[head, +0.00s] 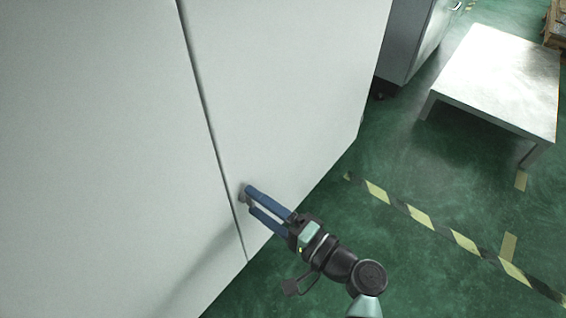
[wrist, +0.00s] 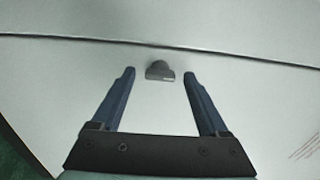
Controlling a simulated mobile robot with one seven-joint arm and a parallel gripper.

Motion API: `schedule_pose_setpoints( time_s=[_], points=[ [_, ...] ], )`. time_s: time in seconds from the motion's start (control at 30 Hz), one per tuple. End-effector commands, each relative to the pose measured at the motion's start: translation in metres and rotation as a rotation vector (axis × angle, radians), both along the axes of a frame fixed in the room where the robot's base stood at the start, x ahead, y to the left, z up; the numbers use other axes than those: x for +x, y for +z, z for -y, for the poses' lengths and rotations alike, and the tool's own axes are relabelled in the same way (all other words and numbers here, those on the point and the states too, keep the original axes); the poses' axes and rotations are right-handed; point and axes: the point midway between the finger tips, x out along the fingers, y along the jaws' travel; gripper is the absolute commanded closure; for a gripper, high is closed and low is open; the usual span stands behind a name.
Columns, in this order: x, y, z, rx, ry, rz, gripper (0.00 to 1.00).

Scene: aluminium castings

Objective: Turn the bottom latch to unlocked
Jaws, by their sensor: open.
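The bottom latch (wrist: 159,71) is a small dark grey knob on the pale cabinet door, close to the seam between the two doors. In the wrist view it lies between and slightly beyond the fingertips of my gripper (wrist: 160,74), which is open with its blue fingers on either side. In the head view the latch (head: 243,197) shows as a small grey spot, partly hidden by the fingers of my gripper (head: 248,199). I cannot tell whether the fingers touch the latch or the door.
The cabinet doors (head: 120,130) fill the left, with a dark seam (head: 208,125) between them. A low white table (head: 500,80) and a grey cabinet (head: 415,40) stand at the upper right. Green floor with striped tape (head: 420,215) is open at the right.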

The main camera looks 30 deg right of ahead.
Motion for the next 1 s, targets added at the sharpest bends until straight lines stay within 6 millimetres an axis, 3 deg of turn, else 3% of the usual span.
schedule_pose_setpoints(
  time_s=[0.17, 0.7, 1.0],
  points=[
    [-0.011, 0.002, 0.005, 0.002, -0.003, -0.001, 0.22],
    [-0.109, 0.002, 0.04, 0.001, -0.003, -0.001, 0.22],
    [-0.122, 0.0, 0.044, 0.0, -0.001, 0.0, 0.22]
  ],
)
